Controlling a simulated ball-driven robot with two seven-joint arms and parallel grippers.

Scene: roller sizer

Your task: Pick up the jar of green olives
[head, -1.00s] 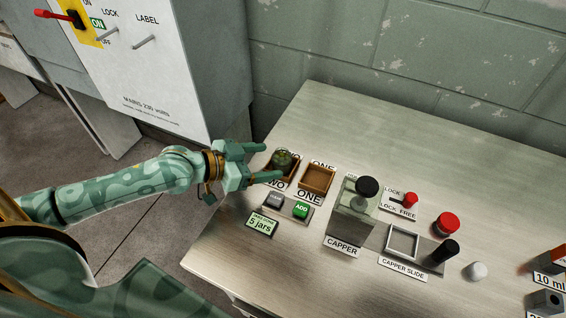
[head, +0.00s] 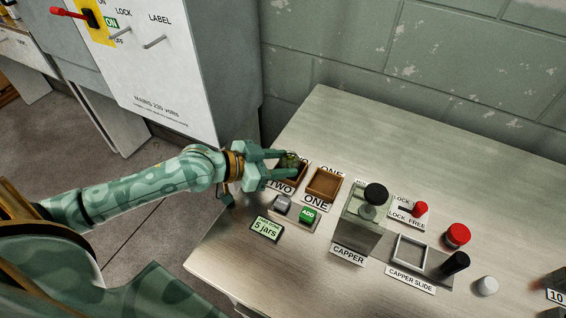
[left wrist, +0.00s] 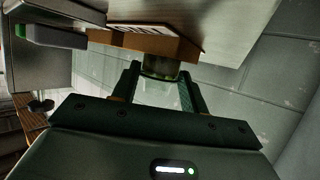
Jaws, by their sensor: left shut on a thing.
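The jar of green olives (head: 290,160) stands in the wooden tray marked TWO (head: 291,178) at the back left of the bench. My left gripper (head: 284,163) reaches in from the left and is shut on the jar, with a finger on either side of it. In the left wrist view the jar (left wrist: 160,68) shows between the fingertips, close to the wooden tray. The lower part of the jar is hidden by the fingers and the tray wall. My right gripper is not in view.
An empty wooden tray marked ONE (head: 324,184) stands just right. In front are a grey button (head: 282,204), a green ADD button (head: 308,213) and a "5 jars" sign (head: 266,229). The capper (head: 366,213) stands further right. The bench's back is clear.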

